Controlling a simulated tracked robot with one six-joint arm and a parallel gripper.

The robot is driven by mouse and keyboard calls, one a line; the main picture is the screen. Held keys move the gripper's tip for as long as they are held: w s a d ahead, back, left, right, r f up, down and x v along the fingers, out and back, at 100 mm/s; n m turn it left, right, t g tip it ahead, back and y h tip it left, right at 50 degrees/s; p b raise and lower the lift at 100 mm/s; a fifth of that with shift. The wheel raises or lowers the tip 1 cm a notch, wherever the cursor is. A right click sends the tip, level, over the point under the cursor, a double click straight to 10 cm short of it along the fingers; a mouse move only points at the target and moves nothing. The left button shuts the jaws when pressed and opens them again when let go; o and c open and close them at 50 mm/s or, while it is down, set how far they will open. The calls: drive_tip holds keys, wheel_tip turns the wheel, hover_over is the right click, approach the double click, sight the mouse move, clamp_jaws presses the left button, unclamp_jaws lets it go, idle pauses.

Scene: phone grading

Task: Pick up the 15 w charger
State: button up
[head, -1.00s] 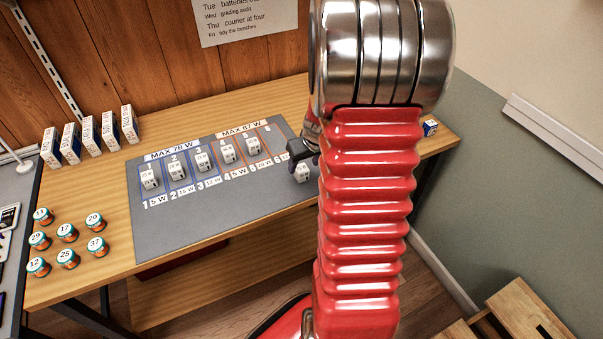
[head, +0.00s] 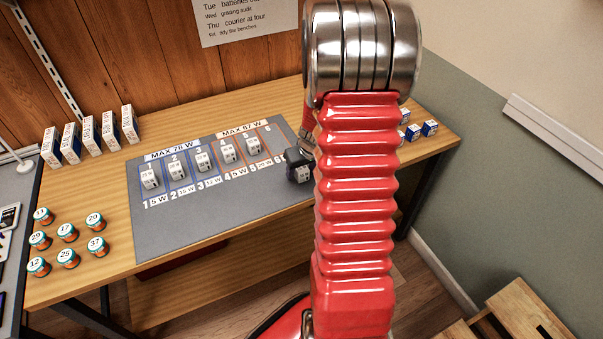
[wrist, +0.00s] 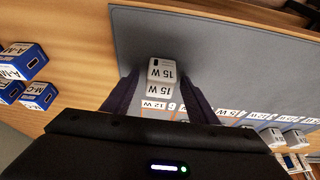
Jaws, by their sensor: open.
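The 15 W charger (wrist: 161,72) is a small white block with "15 W" printed on its faces. In the wrist view it lies between the two dark fingers of my open gripper (wrist: 160,82). Whether the fingers touch it I cannot tell. In the head view the charger (head: 303,178) is at the right end of the grey mat, partly covered by my gripper (head: 297,160), which is just above and around it. My red arm hides the area right of it.
The grey mat (head: 235,205) bears a row of several other white chargers (head: 204,161) in marked slots. Blue-and-white boxes (head: 430,128) stand at the table's right, partly behind my arm. Numbered round jars (head: 66,232) and upright boxes (head: 90,133) are at the left.

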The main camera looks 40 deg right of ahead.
drive_tip(key=shift+c, duration=0.7)
drive_tip(key=c, duration=1)
wheel_tip(320, 180, up, 10)
drive_tip(key=shift+r, duration=0.1)
